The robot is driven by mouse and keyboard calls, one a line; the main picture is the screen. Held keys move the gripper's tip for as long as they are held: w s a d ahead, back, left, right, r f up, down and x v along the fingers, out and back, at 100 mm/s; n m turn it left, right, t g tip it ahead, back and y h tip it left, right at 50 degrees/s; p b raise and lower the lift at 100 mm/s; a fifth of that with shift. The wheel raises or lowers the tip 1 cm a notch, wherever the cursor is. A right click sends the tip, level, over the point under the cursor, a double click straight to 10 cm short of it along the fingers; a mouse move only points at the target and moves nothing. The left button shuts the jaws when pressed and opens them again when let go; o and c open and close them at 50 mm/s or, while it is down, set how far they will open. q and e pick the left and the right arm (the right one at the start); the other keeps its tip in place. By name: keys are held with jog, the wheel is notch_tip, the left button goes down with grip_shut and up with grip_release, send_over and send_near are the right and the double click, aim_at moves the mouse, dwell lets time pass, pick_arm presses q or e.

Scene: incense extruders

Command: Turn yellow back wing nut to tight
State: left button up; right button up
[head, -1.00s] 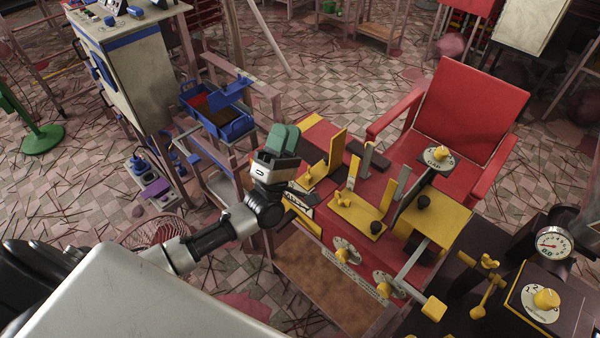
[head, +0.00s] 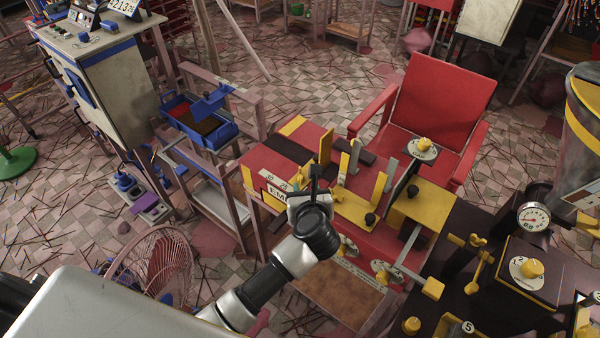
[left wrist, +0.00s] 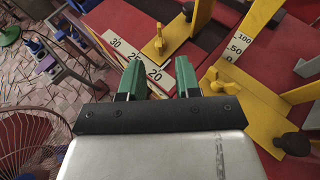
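A yellow wing nut (left wrist: 159,42) stands on the red machine beside a printed scale in the left wrist view. In the head view my gripper and wrist largely hide it. Another yellow wing nut (head: 478,241) shows on the dark machine at right; I cannot tell which one is the back one. My left gripper (head: 314,178) is over the near left part of the red machine. In the left wrist view its two green fingers (left wrist: 159,80) are apart with nothing between them, pointing toward the scale and short of the nut.
Upright yellow plates (head: 326,147) and a flat yellow bracket (left wrist: 255,100) with a black knob (left wrist: 293,144) stand close to the right of the gripper. A red chair (head: 440,100) is behind. A wire fan (head: 155,262) is at left.

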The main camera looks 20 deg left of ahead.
aim_at(301, 173)
pick_arm(q)
jog(key=x, duration=0.8)
jog(key=shift+w+a+f+p, duration=0.1)
jog(key=shift+w+a+p, duration=0.1)
jog(key=shift+w+p, duration=0.15)
jog(key=shift+s, duration=0.1)
jog(key=shift+c, duration=0.3)
grip_shut()
